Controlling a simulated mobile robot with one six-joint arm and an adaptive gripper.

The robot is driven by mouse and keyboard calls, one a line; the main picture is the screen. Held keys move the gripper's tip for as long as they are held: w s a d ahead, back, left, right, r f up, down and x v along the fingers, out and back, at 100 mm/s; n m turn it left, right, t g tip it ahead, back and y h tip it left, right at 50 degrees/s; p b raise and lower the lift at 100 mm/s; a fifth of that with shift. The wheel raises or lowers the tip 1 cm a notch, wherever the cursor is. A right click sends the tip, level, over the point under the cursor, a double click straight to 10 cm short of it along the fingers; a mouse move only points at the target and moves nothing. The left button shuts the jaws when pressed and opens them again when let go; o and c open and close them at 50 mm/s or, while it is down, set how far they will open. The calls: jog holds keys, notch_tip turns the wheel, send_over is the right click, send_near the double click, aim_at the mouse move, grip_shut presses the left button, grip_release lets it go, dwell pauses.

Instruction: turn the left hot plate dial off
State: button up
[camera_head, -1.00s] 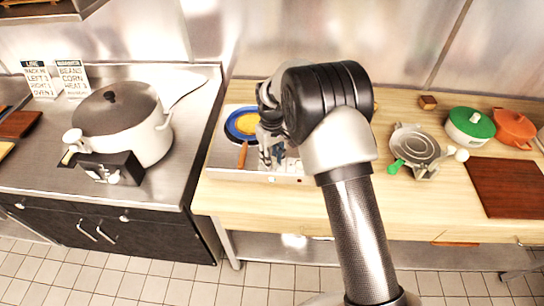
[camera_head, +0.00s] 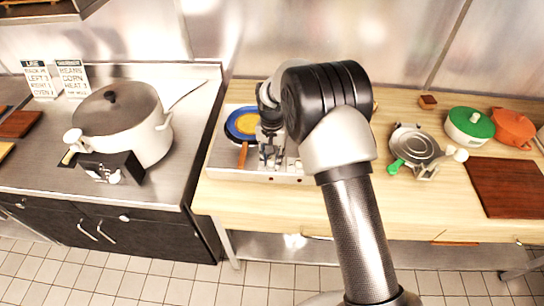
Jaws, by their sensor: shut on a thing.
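The hot plate (camera_head: 222,158) is a pale flat unit on the wooden counter, partly behind my arm. A blue pan (camera_head: 231,124) with yellow contents and an orange-brown handle (camera_head: 243,155) sits on its left side. My gripper (camera_head: 270,162) points down at the front part of the hot plate, just right of the pan handle. Its fingers are closed together at the front of the unit; what lies between them is too small to make out. The left dial is not clearly visible, and the right part of the hot plate is hidden by my arm.
A large lidded pot (camera_head: 118,125) stands on the steel counter at left, behind a dark box (camera_head: 110,167). To the right are a grey pan (camera_head: 415,148) with a green handle, a green-lidded pot (camera_head: 468,126), an orange pot (camera_head: 513,127) and a brown board (camera_head: 510,187).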

aim_at(272, 159)
jog(key=shift+m, duration=0.8)
jog(key=o, duration=1.1)
jog(key=shift+r, duration=0.1)
notch_tip(272, 159, up, 12)
jog(key=shift+f, duration=0.1)
